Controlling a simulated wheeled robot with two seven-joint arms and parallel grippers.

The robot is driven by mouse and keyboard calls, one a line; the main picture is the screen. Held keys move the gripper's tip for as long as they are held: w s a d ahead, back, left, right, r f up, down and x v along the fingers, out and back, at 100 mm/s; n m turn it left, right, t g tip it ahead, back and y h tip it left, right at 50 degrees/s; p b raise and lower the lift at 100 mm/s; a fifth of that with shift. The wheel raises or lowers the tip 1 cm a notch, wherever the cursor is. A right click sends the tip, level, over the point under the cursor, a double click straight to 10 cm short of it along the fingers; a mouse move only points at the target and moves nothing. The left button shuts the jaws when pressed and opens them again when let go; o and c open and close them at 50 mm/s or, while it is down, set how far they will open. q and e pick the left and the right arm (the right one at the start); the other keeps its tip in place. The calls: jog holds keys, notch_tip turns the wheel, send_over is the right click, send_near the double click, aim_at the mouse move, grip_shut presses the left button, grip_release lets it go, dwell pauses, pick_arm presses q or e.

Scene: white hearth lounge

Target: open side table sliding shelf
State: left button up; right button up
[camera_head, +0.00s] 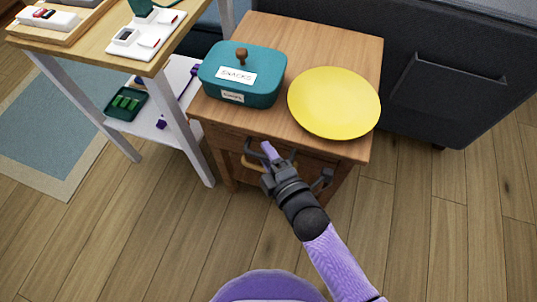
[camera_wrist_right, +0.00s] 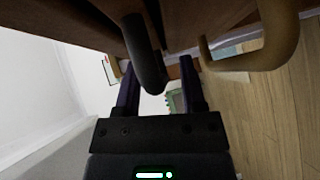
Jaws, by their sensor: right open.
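The wooden side table (camera_head: 300,40) stands ahead of me in the head view. On its front is a tan curved handle (camera_head: 253,163), which also shows at the upper right of the right wrist view (camera_wrist_right: 283,40). A dark curved handle (camera_wrist_right: 143,55) hangs between the two fingers of my right gripper in the wrist view. My right gripper (camera_head: 268,152) is open at the table's front, with its fingers either side of the dark handle. Contact with it cannot be told. My arm partly hides the table front, so the shelf's position is unclear. My left gripper is out of view.
A teal snacks box (camera_head: 265,90) and a yellow plate (camera_head: 334,101) sit on the table top. A shelf unit (camera_head: 100,45) with white legs stands close on the left. A dark grey sofa (camera_head: 430,50) is behind. Wooden floor in front is clear.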

grip_shut()
dwell(0.8)
dwell(0.4)
